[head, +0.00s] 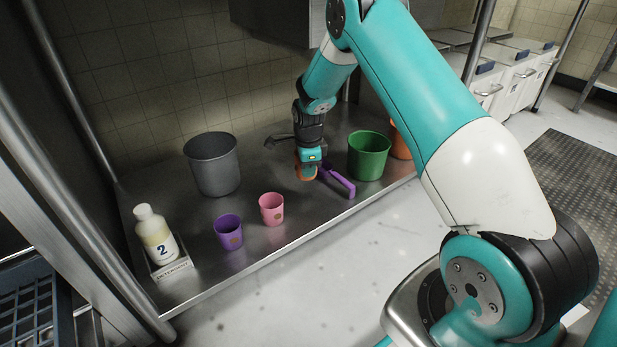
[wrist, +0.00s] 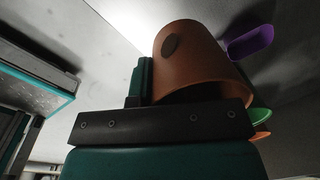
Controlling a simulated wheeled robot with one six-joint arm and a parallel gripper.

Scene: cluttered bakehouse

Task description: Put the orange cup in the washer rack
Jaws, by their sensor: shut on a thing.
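The orange cup (head: 305,173) is in my gripper (head: 309,163), low over the right part of the metal bench in the head view. My arm hides much of it. In the wrist view the orange cup (wrist: 195,62) fills the middle, with a dark oval mark on its side and a gripper finger against its left side. I cannot tell whether the cup touches the bench. A blue-grey gridded rack (head: 30,300), likely the washer rack, stands at the lower left, partly cut off by the picture edge.
Pink (head: 272,209) and purple (head: 229,232) cups, a grey pot (head: 212,164) and a bottle (head: 156,234) stand left. Metal posts (head: 95,240) stand near the rack.

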